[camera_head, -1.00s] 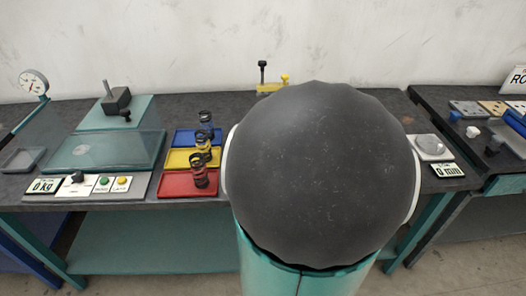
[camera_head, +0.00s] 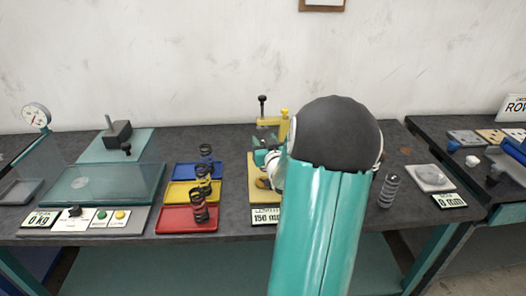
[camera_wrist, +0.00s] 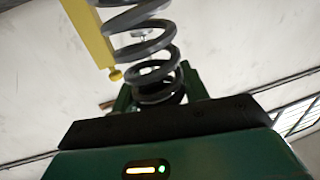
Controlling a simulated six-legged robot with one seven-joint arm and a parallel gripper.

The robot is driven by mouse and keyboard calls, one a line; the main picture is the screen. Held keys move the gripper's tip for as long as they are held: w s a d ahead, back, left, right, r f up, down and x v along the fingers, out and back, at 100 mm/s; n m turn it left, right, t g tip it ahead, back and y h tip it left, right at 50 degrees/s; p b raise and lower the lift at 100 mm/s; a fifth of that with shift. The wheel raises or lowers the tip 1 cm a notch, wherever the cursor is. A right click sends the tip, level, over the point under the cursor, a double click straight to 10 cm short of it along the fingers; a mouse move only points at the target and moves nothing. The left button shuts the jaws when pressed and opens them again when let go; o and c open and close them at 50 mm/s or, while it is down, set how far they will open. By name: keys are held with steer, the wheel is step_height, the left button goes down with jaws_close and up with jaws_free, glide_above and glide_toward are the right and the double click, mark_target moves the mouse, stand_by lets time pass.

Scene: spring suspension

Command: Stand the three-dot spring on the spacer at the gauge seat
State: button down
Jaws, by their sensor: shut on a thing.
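My gripper (camera_wrist: 158,92) is shut on a dark grey coil spring (camera_wrist: 143,42), whose coils rise above the fingers in the wrist view. No dots on it can be made out. A yellow bar (camera_wrist: 92,35) of the gauge stands close to the left of the spring. In the head view the gauge's yellow top (camera_head: 271,121) shows left of my arm, with its yellow base (camera_head: 254,168) and a "150 mm" length display (camera_head: 264,216). My arm covers most of the gauge seat, and I cannot make out the spacer or the spring's lower end.
Dark springs stand in the blue tray (camera_head: 183,172), yellow tray (camera_head: 177,192) and red tray (camera_head: 173,219). A pale plate with a round disc (camera_head: 433,178) and a "0 mm" display (camera_head: 450,201) lie at the right.

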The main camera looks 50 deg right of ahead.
steer(key=shift+w+d+f, duration=0.1)
steer(key=shift+w+f, duration=0.1)
steer(key=shift+f, duration=0.55)
steer(key=shift+w+d+f, duration=0.1)
steer(key=shift+w+f, duration=0.1)
steer(key=shift+f, duration=0.6)
steer(key=shift+w+d+f, duration=0.1)
steer(key=shift+w+f, duration=0.1)
steer(key=shift+f, duration=0.55)
steer(key=shift+f, duration=0.6)
steer(key=c, duration=0.7)
jaws_free()
steer(key=shift+c, duration=0.2)
steer(key=r+v, duration=0.1)
steer(key=v, duration=1.1)
